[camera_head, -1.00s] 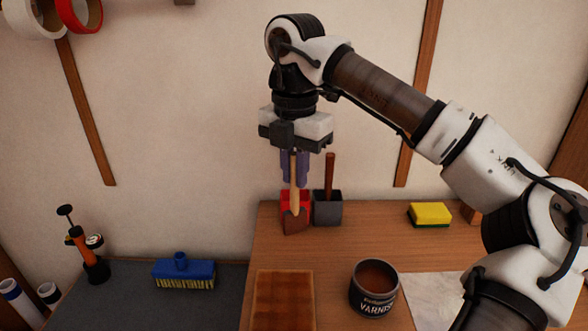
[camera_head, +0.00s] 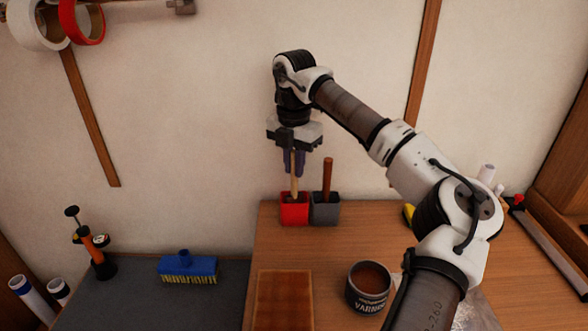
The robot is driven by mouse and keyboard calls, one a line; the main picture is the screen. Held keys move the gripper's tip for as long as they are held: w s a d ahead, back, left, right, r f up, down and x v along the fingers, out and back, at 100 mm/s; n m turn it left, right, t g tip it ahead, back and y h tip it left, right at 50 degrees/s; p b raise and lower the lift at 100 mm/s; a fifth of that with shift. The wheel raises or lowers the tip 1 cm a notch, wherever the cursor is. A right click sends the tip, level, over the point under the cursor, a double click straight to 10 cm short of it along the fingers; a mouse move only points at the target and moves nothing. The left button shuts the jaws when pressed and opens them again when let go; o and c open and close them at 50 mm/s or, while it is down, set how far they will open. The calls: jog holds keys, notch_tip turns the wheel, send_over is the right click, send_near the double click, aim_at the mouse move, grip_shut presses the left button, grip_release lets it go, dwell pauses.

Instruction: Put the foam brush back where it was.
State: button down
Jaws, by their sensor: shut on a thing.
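The foam brush (camera_head: 295,187) hangs upright, wooden handle up, at the red holder (camera_head: 295,210) on the back of the wooden bench. My gripper (camera_head: 294,170) is above the red holder, shut on the upper part of the handle. The handle's lower end meets the holder's opening. The foam head is mostly hidden behind the holder's front wall; I cannot tell how deep it sits or whether it touches the bottom.
A grey holder (camera_head: 325,210) with a brown-handled tool (camera_head: 327,177) stands right beside the red one. A varnish can (camera_head: 369,288) and a stained board (camera_head: 283,299) are nearer the front. A blue brush (camera_head: 187,267) lies on the grey surface at left.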

jog(key=shift+f, duration=0.75)
jog(key=shift+w+f+p, duration=0.1)
jog(key=shift+f+p, duration=0.15)
jog(key=shift+p, duration=0.3)
jog(key=shift+f, duration=0.4)
jog(key=c, duration=1.4)
grip_release()
notch_tip(320, 180, up, 12)
jog(key=shift+r+b, duration=0.2)
jog(key=shift+b, duration=0.6)
jog(key=shift+w, duration=0.1)
